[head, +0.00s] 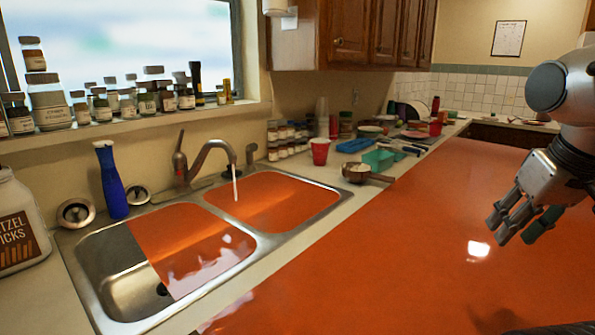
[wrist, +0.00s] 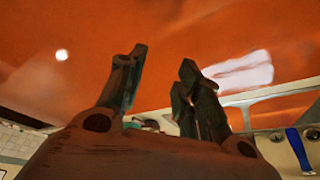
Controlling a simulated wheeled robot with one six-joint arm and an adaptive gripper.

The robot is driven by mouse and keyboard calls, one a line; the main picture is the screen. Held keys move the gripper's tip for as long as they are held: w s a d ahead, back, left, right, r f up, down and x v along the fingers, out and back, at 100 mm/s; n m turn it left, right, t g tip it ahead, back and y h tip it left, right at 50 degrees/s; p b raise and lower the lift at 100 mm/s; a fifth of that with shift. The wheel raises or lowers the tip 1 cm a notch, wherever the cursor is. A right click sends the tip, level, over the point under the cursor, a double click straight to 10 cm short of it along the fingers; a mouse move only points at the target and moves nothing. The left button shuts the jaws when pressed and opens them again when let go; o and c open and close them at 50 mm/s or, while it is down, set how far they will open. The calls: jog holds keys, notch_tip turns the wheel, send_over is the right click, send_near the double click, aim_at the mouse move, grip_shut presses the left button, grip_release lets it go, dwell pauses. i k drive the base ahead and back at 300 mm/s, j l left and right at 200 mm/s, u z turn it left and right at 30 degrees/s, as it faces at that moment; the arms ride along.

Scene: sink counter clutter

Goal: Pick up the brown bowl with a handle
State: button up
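The brown bowl with a handle (head: 355,173) sits on the counter to the right of the sink in the head view. Its short handle points right and something pale shows inside it. My gripper (head: 514,232) is at the right of the head view, well apart from the bowl, with its fingers pointing down. In the wrist view my gripper (wrist: 164,66) has its fingers spread, with nothing between the tips. I cannot make out the bowl in the wrist view.
A red cup (head: 320,152) and a teal container (head: 378,160) stand close to the bowl. A blue bottle (head: 111,182) stands behind the double sink (head: 110,275). A flat orange surface (head: 400,260) covers the foreground and parts of the sink.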

aim_at(353, 172)
jog(key=i+z, duration=0.35)
jog(key=i+j+z, duration=0.1)
jog(key=z, duration=0.25)
jog(key=i+j+z, duration=0.2)
jog(key=i+z, duration=0.2)
